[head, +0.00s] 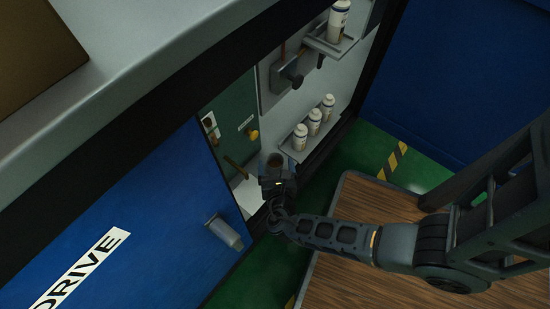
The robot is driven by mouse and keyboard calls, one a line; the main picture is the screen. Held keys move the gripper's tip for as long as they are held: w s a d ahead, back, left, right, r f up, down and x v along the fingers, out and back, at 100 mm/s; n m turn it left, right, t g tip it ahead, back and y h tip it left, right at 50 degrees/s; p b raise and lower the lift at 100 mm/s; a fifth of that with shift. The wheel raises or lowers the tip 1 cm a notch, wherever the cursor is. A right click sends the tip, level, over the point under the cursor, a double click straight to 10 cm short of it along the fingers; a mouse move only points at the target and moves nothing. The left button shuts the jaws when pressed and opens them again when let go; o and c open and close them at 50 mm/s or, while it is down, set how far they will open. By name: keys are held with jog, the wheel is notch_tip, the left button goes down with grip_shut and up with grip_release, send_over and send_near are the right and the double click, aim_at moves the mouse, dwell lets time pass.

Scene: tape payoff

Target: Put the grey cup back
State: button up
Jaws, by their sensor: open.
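My gripper (276,174) is at the cabinet's opening, seen from above and behind, and its fingers are mostly hidden by its own body. Just beyond it, a small round thing with a dark brown top (274,160) shows, which may be the grey cup. It is too small and too covered to tell whether it stands between the fingers or only beyond them. No other grey cup can be made out.
A blue door marked DRIVE, with a grey handle (224,233), is at the left. Several white bottles (314,121) stand on a small shelf at the opening's right. Another bottle (338,19) stands higher up. A wooden platform (400,240) lies below my arm.

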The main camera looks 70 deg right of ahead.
jog(key=s+a+r+m+g+y+p, duration=0.15)
jog(key=s+a+m+y, duration=0.5)
jog(key=s+a, duration=0.7)
notch_tip(320, 180, up, 7)
jog(key=s+a+m+t+y, duration=0.2)
jog(key=s+m+y, duration=0.1)
jog(key=m, duration=0.2)
notch_tip(320, 180, up, 31)
jog(key=w+d+m+t+y, duration=0.1)
jog(key=m+t+y, duration=0.1)
jog(key=m+t, duration=0.5)
jog(key=m, duration=0.5)
jog(key=shift+t+y+p, duration=0.35)
jog(key=shift+w, duration=0.1)
